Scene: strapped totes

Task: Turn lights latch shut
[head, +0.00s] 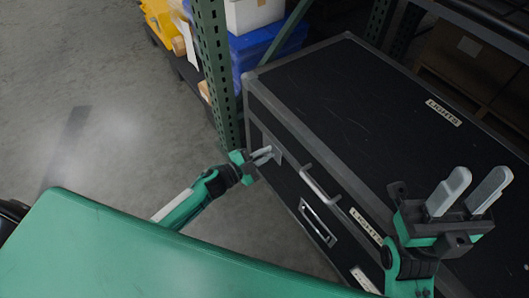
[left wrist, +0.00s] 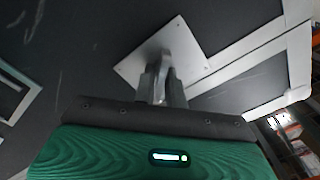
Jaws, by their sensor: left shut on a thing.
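The lights case is a large black case (head: 340,110) with grey metal edges and "LIGHTS" labels on its lid and front. My left gripper (head: 264,156) is at the upper left of the case's front face, at the latch. In the left wrist view, the latch's square metal plate (left wrist: 185,50) lies flat on the black face. My left gripper (left wrist: 161,88) is shut on the latch's small metal turning piece in front of that plate; the fingers partly hide it. My right gripper (head: 464,192) is open and empty above the case's right part, fingers pointing up.
A silver bar handle (head: 318,186) and a recessed metal plate (head: 317,222) are on the case front. A green rack post (head: 215,75) stands close to the left of the case. Blue and white bins (head: 262,45) are behind it. Bare floor (head: 90,100) lies to the left.

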